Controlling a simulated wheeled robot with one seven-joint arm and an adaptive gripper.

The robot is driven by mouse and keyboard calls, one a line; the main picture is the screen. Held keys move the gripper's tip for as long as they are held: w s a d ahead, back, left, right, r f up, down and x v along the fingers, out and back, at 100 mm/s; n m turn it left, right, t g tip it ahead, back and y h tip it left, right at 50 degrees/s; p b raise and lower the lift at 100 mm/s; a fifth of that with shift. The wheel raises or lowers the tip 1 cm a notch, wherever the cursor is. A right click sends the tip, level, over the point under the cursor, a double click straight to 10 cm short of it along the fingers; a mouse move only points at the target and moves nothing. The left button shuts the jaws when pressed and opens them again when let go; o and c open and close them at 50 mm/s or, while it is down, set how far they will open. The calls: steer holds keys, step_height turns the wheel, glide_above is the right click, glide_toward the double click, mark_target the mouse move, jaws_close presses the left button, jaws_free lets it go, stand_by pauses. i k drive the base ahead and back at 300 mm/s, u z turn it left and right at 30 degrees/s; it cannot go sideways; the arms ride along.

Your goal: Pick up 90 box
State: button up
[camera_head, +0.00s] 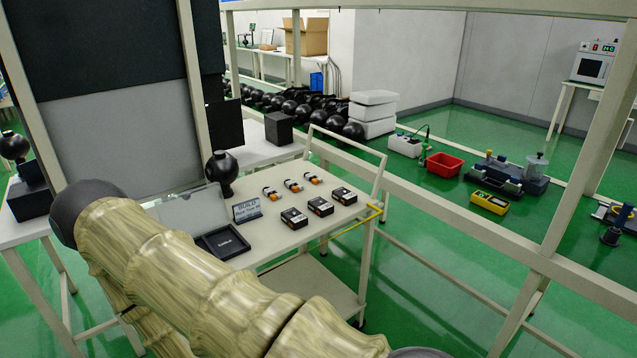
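Three small black boxes with whitish markings lie in a slanting row on the white cart top: a near-left box (294,218), a middle box (321,206) and a far-right box (344,195). Their markings are too small to read, so I cannot tell which is the 90 box. The boxes stand apart, and nothing touches them. My wood-patterned arm (170,265) crosses the lower left, in front of the cart's near side. My gripper is not in view.
Three small white-and-orange parts (292,185) lie behind the boxes. A black tray (222,242), a BUILD sign (247,210) and a black round-topped object (221,170) stand to their left. Pale frame beams surround the area.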

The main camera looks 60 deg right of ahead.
mark_target(293, 218)
steer(key=z, duration=1.4)
